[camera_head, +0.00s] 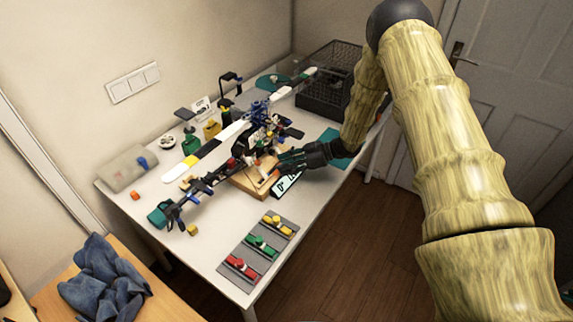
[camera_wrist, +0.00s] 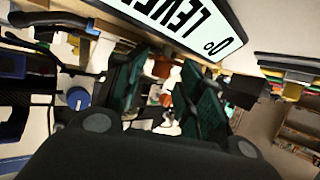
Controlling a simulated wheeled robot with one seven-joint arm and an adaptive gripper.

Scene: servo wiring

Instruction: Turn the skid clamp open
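A model aircraft with dark, white and yellow parts (camera_head: 262,125) stands on a wooden base (camera_head: 252,182) on the table. Small red and orange parts show at the base; I cannot tell for certain which one is the skid clamp. My gripper (camera_head: 281,161) reaches in from the right, close beside the model's lower side, just above the base. In the wrist view its two dark green fingers (camera_wrist: 166,90) stand apart. White and orange-red parts show in the gap between them, and I cannot tell whether the fingers touch these. The fingers hide part of the model.
A white "LEVEL 0°" plate (camera_head: 286,184) lies near the gripper; it also fills the top of the wrist view (camera_wrist: 190,22). A grey tray with red, green and yellow clips (camera_head: 242,268) is at the front. A black wire cage (camera_head: 328,84) stands at the back right.

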